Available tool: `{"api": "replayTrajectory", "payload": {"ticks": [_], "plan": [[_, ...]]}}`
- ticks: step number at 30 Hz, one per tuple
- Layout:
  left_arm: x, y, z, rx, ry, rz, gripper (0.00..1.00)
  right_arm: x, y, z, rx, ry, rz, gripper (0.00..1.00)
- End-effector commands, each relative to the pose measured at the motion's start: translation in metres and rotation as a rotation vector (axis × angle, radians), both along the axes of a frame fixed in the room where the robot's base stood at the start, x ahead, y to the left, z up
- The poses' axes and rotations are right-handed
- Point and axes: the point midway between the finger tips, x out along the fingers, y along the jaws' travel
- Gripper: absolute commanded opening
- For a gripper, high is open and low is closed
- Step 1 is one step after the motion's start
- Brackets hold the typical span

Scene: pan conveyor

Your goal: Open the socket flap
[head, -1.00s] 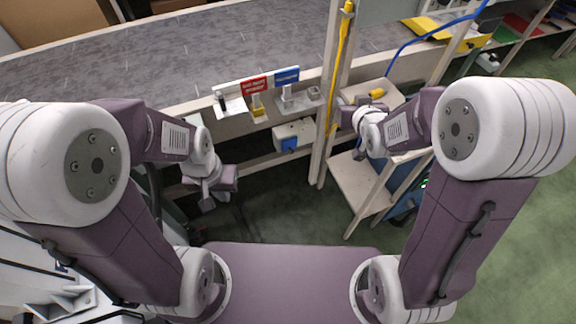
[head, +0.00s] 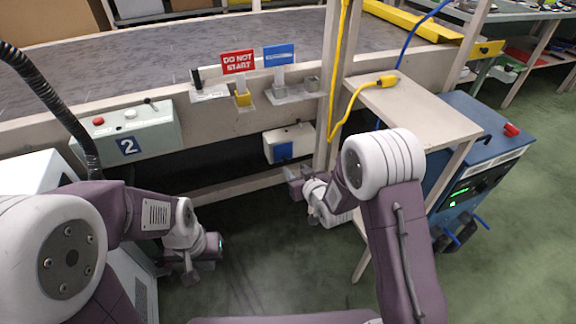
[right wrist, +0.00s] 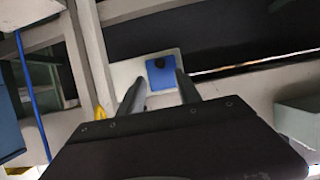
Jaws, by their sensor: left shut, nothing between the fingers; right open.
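The socket is a white box (head: 302,136) on the rail below the conveyor, just left of the upright post. Its blue flap (head: 284,151) lies flat over its front and looks closed. In the right wrist view the flap (right wrist: 160,74) is a blue square with a dark knob. My right gripper (head: 292,182) is open and empty, in front of and just below the box. In the right wrist view the fingers (right wrist: 157,88) appear on either side of the flap; contact cannot be told. My left gripper (head: 190,277) is shut and empty, low at the left.
A yellow cable (head: 344,117) runs down the post to a yellow plug (head: 388,80) on the small wooden table (head: 425,110). A blue machine (head: 485,150) stands right of it. A control box (head: 128,133) marked 2 is at left. Red and blue signs stand above the socket.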

Motion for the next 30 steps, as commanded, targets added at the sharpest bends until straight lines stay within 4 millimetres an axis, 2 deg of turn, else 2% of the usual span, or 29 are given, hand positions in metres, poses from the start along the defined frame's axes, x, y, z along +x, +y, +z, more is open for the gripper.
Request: {"api": "replayTrajectory", "payload": {"ticks": [1,5,9,10,12,22,23,24,27,30], "plan": [[0.0,0.0,0.011,0.0,0.0,0.0,0.0,0.007,0.003,0.001,-0.001,0.003,0.0,0.41],[0.0,0.0,0.03,0.0,0.0,0.0,0.0,0.027,0.009,-0.006,-0.001,0.003,0.0,0.41],[0.0,0.0,0.026,0.0,0.0,0.0,0.0,0.05,0.017,-0.022,0.001,-0.001,0.001,0.41],[0.0,0.0,0.02,0.0,0.0,0.0,0.0,0.054,0.018,-0.027,0.001,-0.001,0.001,0.41],[0.0,0.0,0.016,0.0,0.0,0.0,0.0,0.061,0.02,-0.029,0.001,-0.002,0.001,0.41],[0.0,0.0,0.016,0.0,0.0,0.0,0.0,0.067,0.022,-0.029,0.0,0.0,0.0,0.41],[0.0,0.0,0.016,0.0,0.0,0.0,0.0,0.067,0.022,-0.029,0.0,0.0,0.0,0.35],[0.0,0.0,0.016,0.0,0.0,0.0,0.0,0.067,0.022,-0.029,0.0,0.0,0.0,0.24],[0.0,0.0,0.016,0.0,0.0,0.0,0.0,0.067,0.022,-0.029,0.0,0.0,0.0,0.0],[0.0,0.0,0.016,0.0,0.0,0.0,0.0,0.066,0.022,-0.029,0.0,0.0,0.0,0.0]]}}
